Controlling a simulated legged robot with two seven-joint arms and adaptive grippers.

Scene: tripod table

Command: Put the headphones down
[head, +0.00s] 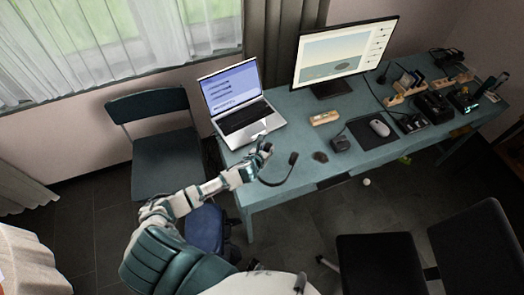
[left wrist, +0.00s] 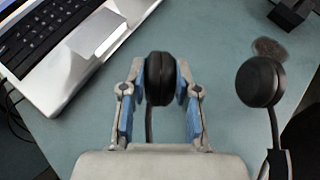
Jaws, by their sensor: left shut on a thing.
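The headphones (left wrist: 259,82) are black with round ear cups on a thin band. In the left wrist view one ear cup sits between the blue pads of my left gripper (left wrist: 160,92), which is shut on it. The other cup hangs free to the right, its band running out at the bottom. In the head view my left gripper (head: 265,150) is over the desk's left front part, just right of the laptop, with the headphones (head: 293,158) curving out to its right. I cannot tell whether they touch the desk. My right gripper is not in view.
The teal desk (head: 262,195) holds a laptop (head: 245,118), a monitor (head: 343,55), a wooden block (head: 324,118), a small black box (head: 340,144) and a mouse (head: 380,127) on a dark pad. Several gadgets crowd the right end. The front left corner is bare.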

